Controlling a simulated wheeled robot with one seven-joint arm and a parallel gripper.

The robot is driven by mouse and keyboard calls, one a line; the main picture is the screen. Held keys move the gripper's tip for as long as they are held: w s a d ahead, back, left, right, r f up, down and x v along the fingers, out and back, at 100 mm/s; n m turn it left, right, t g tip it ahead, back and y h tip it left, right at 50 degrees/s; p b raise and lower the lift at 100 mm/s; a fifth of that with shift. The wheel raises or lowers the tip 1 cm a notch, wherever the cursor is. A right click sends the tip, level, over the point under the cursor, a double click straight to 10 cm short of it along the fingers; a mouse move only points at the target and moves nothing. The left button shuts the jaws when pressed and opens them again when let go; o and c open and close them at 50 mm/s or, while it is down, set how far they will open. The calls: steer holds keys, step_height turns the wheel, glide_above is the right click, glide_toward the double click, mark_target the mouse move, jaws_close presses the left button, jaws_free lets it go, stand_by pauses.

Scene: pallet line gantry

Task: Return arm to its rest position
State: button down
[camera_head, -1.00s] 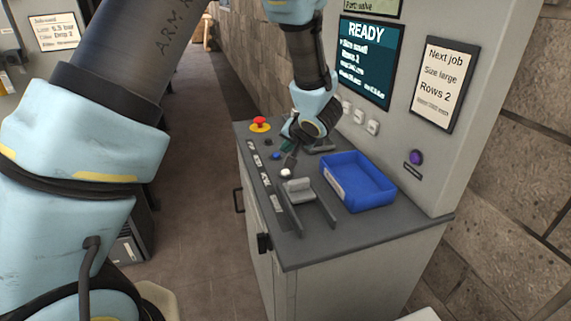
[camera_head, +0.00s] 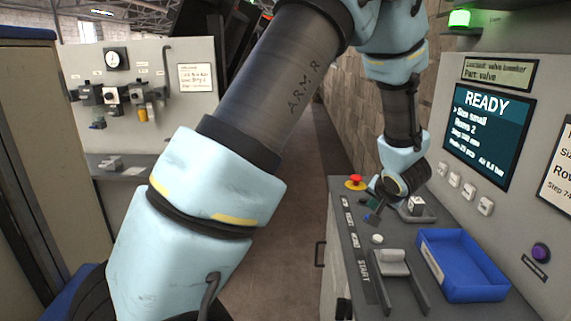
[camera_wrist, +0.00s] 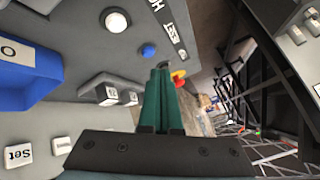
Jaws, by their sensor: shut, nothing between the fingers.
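My arm, pale blue and dark grey, crosses the head view and reaches over the control desk (camera_head: 345,270). My gripper (camera_head: 370,217) is small there, with dark green fingers low over the desk between the red emergency button (camera_head: 355,181) and the white round button (camera_head: 377,239). In the wrist view my gripper (camera_wrist: 162,75) has its two green fingers together with nothing between them. Beyond the fingertips part of the red button (camera_wrist: 178,76) shows. A blue button (camera_wrist: 148,51) and the white button (camera_wrist: 116,21) lie beside the fingers. Whether the fingertips touch the desk, I cannot tell.
A blue tray (camera_head: 440,262) and a grey slotted holder (camera_head: 393,263) stand on the desk. The upright panel with a READY screen (camera_head: 487,133) rises close on the right. A gauge board (camera_head: 150,60) is at the far left. A clear aisle (camera_head: 300,220) runs between.

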steer(key=w+a+r+n+g+h+b, duration=0.1)
steer(key=w+a+n, duration=0.1)
steer(key=a, duration=0.6)
steer(key=s+a+n+g, duration=0.1)
steer(key=s+a, duration=0.3)
steer(key=a, duration=0.4)
steer(key=s+a+n+g+y+b, duration=0.1)
steer(key=s+a+n+g, duration=0.1)
steer(key=s+a, duration=0.3)
steer(key=s+a+n+g+y+b, duration=0.1)
steer(key=s+a, duration=0.4)
steer(key=a, duration=0.8)
steer(key=shift+a+f+n+g, duration=0.2)
steer(key=shift+f+n+g, duration=0.2)
steer(key=shift+n+g, duration=0.5)
steer(key=shift+w, duration=0.1)
